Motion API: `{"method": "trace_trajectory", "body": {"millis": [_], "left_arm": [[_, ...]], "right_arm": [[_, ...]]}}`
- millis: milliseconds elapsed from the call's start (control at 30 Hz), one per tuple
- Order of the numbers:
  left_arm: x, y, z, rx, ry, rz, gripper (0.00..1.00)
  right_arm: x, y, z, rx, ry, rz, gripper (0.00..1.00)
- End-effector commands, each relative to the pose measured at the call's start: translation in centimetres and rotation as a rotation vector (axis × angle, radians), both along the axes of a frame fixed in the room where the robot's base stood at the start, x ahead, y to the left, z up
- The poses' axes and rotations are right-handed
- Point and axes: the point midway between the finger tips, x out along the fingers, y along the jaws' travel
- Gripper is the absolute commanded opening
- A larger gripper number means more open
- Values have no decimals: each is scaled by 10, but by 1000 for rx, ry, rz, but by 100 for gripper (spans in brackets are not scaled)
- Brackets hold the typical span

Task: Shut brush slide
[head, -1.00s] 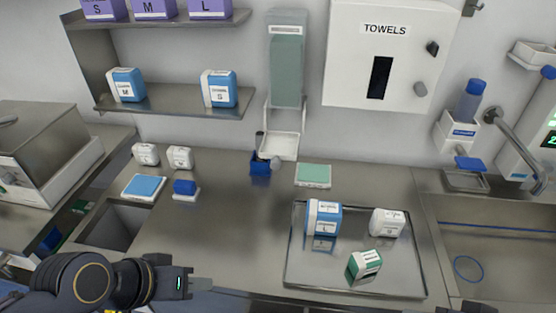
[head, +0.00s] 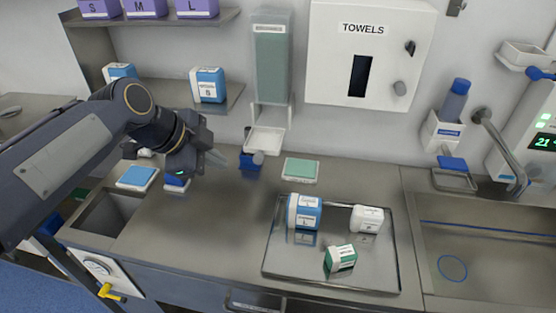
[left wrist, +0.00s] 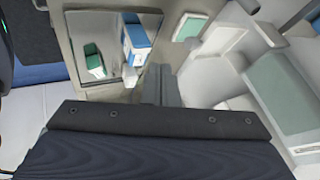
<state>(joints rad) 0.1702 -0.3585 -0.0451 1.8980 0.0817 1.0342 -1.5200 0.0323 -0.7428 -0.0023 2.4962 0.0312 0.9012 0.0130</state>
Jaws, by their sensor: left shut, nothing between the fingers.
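The tall wall dispenser (head: 272,60) has a grey-green window, and a white tray-like slide (head: 264,141) juts out at its foot. I take this for the brush slide; the dispenser's label is too small to read. In the left wrist view the white slide (left wrist: 222,48) is right of the fingers and the dispenser's green window (left wrist: 287,92) is at the right. My left gripper (head: 216,158) is shut and empty, left of the slide and apart from it. Its fingers show in the left wrist view (left wrist: 160,85). My right gripper is not in view.
A small blue holder (head: 250,162) stands below the slide. A green pack (head: 300,169) lies to its right. A metal tray (head: 290,267) with boxes is at the front right. Blue and white items (head: 137,177) lie near my left arm. The middle counter is clear.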

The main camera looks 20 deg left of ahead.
Motion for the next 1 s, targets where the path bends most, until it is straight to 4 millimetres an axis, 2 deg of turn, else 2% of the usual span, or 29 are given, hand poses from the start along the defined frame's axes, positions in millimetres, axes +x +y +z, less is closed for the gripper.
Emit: {"method": "trace_trajectory", "body": {"millis": [133,233,633,800,1000], "left_arm": [[7,2,-2,28,-12,-38,0],[13,-2,-12,27,-9,-40,0],[58,-23,-79,26,-7,-38,0],[83,-16,-75,27,-11,-36,0],[96,-13,-77,28,-13,-36,0]], "right_arm": [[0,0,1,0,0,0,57],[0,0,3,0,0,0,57],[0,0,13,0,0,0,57],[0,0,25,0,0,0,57],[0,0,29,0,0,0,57]]}}
